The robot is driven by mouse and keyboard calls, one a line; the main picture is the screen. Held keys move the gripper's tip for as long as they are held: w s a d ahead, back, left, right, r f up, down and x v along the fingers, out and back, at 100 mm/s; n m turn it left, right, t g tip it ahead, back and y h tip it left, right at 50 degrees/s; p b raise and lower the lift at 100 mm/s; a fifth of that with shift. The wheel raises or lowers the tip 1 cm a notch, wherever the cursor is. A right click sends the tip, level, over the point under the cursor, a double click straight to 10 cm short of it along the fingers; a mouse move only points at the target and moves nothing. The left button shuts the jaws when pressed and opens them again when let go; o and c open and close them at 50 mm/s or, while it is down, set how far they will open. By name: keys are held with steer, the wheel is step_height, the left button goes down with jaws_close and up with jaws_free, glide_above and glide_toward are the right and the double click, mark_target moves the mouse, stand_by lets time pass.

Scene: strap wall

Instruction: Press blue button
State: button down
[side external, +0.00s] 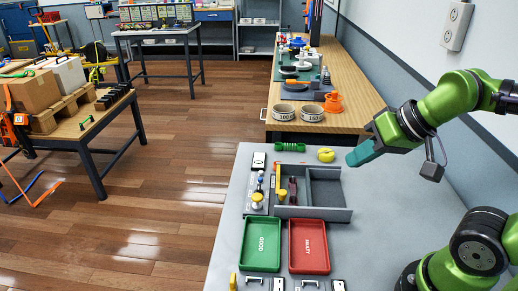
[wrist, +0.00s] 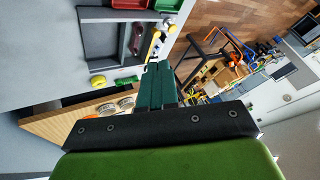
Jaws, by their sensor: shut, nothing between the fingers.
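A small grey panel (side external: 258,188) stands along the left edge of the grey table, beside the divided tray. It carries a yellow round part (side external: 257,197) and a small blue part (side external: 261,180), which looks like the blue button but is too small to be sure. In the wrist view the yellow part (wrist: 154,35) shows beyond my fingertips, with a small blue spot by it. My gripper (side external: 356,158) has teal fingers, shut and empty. It is held above the table's far right area, to the right of the panel and apart from it.
A grey divided tray (side external: 325,214) holds a few small items. Green (side external: 262,270) and red (side external: 309,270) trays lie in front. A green part (side external: 290,147) and a yellow part (side external: 326,155) lie near the far edge. The table's right side is clear.

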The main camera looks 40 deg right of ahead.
stand_by(0.6)
steer(key=m+t+y, duration=0.1)
steer(key=m+y, duration=0.1)
steer(key=m, duration=1.6)
glide_above(263, 183)
step_height(263, 183, down, 12)
steer(key=r, duration=0.1)
steer(key=shift+f, duration=0.25)
steer(key=shift+f, duration=4.4)
